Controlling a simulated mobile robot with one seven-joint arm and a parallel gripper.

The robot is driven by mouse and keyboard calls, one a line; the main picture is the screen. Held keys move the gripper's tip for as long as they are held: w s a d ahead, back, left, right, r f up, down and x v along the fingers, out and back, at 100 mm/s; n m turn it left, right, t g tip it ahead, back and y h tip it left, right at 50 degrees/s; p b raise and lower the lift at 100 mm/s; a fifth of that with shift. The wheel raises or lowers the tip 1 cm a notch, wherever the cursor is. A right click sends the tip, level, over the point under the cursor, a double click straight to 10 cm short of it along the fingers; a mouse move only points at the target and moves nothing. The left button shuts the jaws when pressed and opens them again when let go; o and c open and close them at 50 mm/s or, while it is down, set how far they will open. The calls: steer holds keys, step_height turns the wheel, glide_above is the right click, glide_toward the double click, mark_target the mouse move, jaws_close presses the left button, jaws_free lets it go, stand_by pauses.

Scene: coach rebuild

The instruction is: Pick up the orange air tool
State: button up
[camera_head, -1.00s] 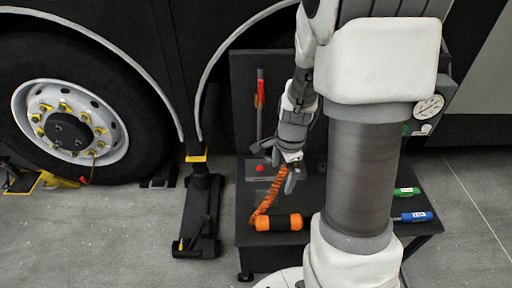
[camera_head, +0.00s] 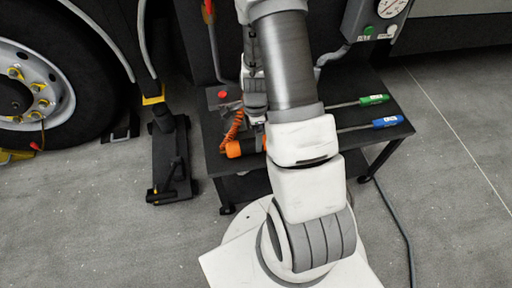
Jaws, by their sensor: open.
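The orange air tool (camera_head: 234,149) lies on its side near the front left of the dark workbench (camera_head: 220,172). It has an orange end and a dark middle. Its other end is hidden behind my arm. A coiled orange hose (camera_head: 234,127) runs up from it toward the back of the bench. My gripper (camera_head: 254,117) is just beyond the tool, to the right of the hose. It is open and partly hidden by my own arm. I see no contact with the tool, but the gap between them cannot be judged.
A green-handled tool (camera_head: 374,99) and a blue-handled tool (camera_head: 387,122) lie on the bench's right side. A gauge box (camera_head: 366,22) stands behind. A black jack (camera_head: 168,155) and a bus wheel (camera_head: 30,95) are on the left. A cable (camera_head: 403,230) crosses the right floor.

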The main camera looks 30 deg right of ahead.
steer(key=shift+d+f+b, duration=0.15)
steer(key=shift+f+b, duration=1.25)
steer(key=shift+f, duration=1.75)
steer(key=shift+r, duration=0.1)
steer(key=shift+w, duration=0.1)
jaws_close()
